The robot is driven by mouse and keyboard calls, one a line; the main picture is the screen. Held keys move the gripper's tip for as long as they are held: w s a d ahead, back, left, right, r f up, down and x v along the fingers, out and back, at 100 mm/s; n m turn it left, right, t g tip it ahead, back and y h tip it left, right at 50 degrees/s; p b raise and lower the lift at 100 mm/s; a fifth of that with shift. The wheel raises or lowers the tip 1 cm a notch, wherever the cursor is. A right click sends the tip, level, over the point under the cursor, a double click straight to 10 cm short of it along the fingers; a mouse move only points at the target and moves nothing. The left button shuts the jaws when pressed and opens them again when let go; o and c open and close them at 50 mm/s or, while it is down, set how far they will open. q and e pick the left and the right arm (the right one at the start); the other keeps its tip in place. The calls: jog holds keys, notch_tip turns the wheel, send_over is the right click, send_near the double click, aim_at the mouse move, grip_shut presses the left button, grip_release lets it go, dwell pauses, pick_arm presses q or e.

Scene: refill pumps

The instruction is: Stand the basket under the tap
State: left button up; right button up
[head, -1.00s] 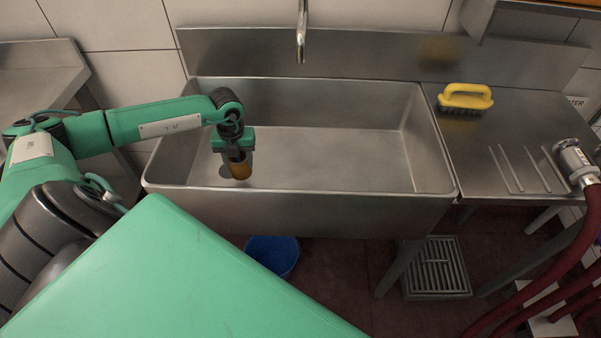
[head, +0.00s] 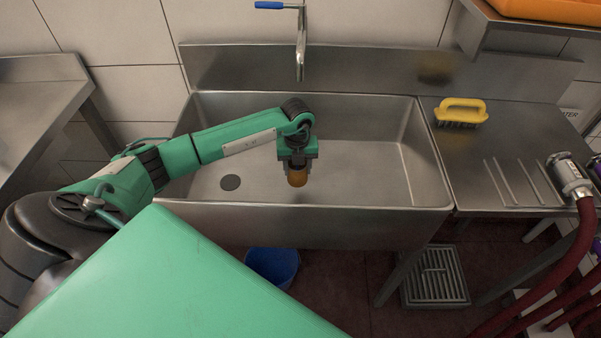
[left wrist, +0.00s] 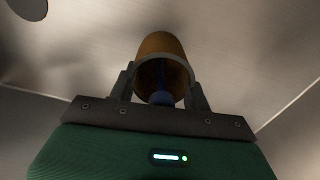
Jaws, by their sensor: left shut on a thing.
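My left gripper (head: 297,169) is shut on the basket (head: 297,178), a small orange-brown cup-like cylinder. It hangs over the sink (head: 330,225), toward the front wall. In the left wrist view the basket (left wrist: 160,48) sits between the two fingers, with something dark blue at its near end. Whether it touches the sink floor I cannot tell. The metal tap (head: 300,55) comes down at the back of the sink, behind the gripper and nearly in line with it, with a blue lever (head: 270,5). My right gripper is not in view.
The drain hole (head: 230,182) is in the sink floor at left. A yellow brush (head: 462,108) lies on the right drainboard, near a hose fitting (head: 570,175) with a red hose. A blue bucket (head: 272,266) stands under the sink. The sink's right half is clear.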

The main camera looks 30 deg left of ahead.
aim_at(301, 175)
pick_arm(q)
jog(key=shift+w+d, duration=0.35)
jog(key=shift+d, duration=0.05)
notch_tip(301, 175, down, 3)
jog(key=shift+r+p, duration=0.1)
jog(key=shift+p, duration=0.2)
jog(key=shift+a+f, duration=0.1)
jog(key=shift+f, duration=0.3)
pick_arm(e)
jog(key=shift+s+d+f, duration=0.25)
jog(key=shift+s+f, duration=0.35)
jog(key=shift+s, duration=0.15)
pick_arm(q)
jog(key=shift+f, duration=0.1)
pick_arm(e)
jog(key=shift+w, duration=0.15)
pick_arm(q)
jog(key=o, duration=1)
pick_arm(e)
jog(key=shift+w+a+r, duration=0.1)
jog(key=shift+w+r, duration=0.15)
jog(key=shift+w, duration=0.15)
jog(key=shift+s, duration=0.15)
